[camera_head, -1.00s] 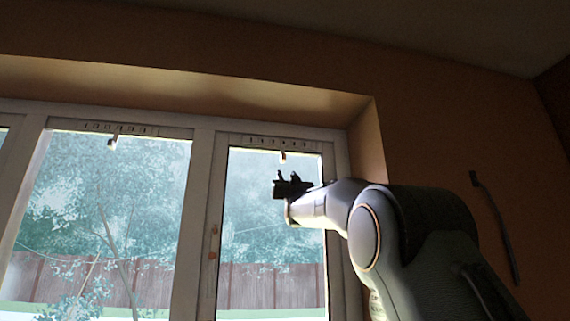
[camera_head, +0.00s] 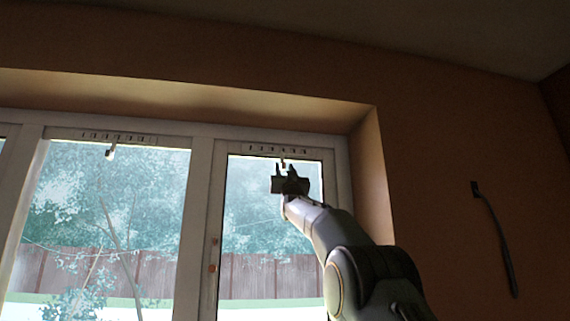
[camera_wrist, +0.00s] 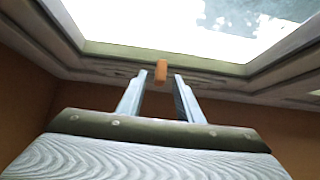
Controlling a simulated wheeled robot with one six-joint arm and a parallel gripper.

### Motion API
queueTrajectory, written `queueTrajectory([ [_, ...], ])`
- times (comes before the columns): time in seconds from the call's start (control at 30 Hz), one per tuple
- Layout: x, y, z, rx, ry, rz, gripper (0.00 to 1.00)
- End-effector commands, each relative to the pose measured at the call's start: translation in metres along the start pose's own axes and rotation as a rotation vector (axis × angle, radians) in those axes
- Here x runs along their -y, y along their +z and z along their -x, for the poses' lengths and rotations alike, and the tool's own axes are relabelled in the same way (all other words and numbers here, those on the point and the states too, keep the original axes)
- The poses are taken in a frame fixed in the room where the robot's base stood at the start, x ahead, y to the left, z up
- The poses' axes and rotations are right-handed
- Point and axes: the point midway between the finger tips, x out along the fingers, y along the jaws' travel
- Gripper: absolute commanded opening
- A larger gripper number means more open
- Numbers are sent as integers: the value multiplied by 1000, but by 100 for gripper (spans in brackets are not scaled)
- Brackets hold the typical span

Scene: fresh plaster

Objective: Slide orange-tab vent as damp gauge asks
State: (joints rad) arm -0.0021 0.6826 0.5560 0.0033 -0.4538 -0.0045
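The vent with the orange tab (camera_head: 277,149) is a pale slotted strip in the top of the right window frame. Its small orange tab (camera_wrist: 161,70) hangs down from the frame in the wrist view. My gripper (camera_head: 284,167) is just below the tab in the head view. In the wrist view my gripper (camera_wrist: 157,76) is open, with the tab between or just beyond its fingertips. I cannot tell whether either finger touches it. I cannot make out a damp gauge in either view.
A second slotted vent (camera_head: 115,138) with a pale tab (camera_head: 110,153) is on the left window. The window recess wall (camera_head: 373,180) stands right of my arm. A thin dark curved strip (camera_head: 497,232) is on the right wall.

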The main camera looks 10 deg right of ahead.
Motion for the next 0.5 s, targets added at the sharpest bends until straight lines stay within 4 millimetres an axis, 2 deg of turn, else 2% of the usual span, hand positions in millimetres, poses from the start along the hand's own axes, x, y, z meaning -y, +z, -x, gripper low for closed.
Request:
queueTrajectory([
  [0.47,0,1,-5,1,0,0,33],
  [0.5,0,1,-5,0,0,0,29],
])
